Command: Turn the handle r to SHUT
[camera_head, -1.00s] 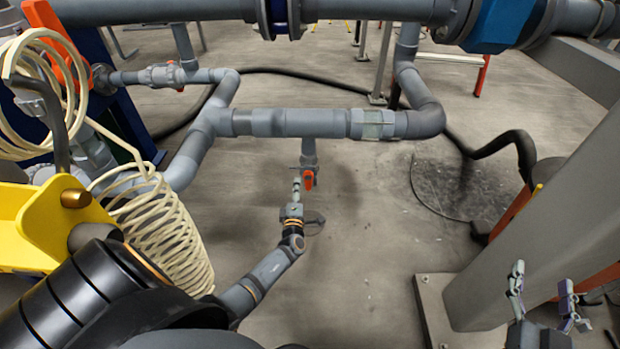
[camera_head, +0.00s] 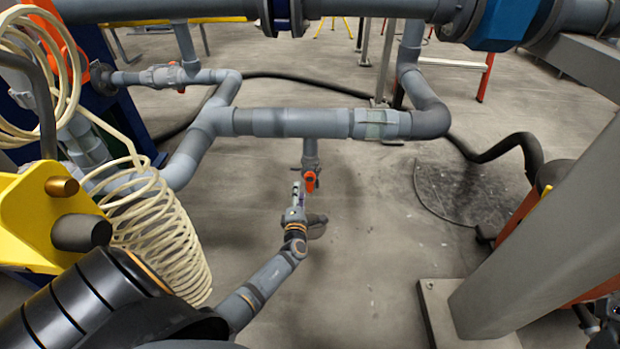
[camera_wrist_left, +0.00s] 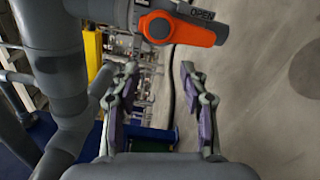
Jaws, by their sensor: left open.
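The orange handle r (camera_head: 310,181) sits on a small valve on the short pipe stub below the horizontal grey pipe. In the left wrist view the orange handle (camera_wrist_left: 178,27) points right, with the word OPEN on the grey part above it. My left gripper (camera_head: 300,188) is just below and left of the handle in the head view. In the left wrist view my left gripper (camera_wrist_left: 158,68) is open and empty, its fingers apart and the handle beyond the tips, with no visible contact. My right gripper (camera_head: 598,318) is partly cut off at the lower right edge; its jaws are unclear.
The horizontal grey pipe (camera_head: 285,122) runs above the valve. A coiled cream hose (camera_head: 155,225) hangs at left, beside a yellow part (camera_head: 35,215). A thick grey post (camera_head: 550,230) stands at right. The floor between them is mostly open.

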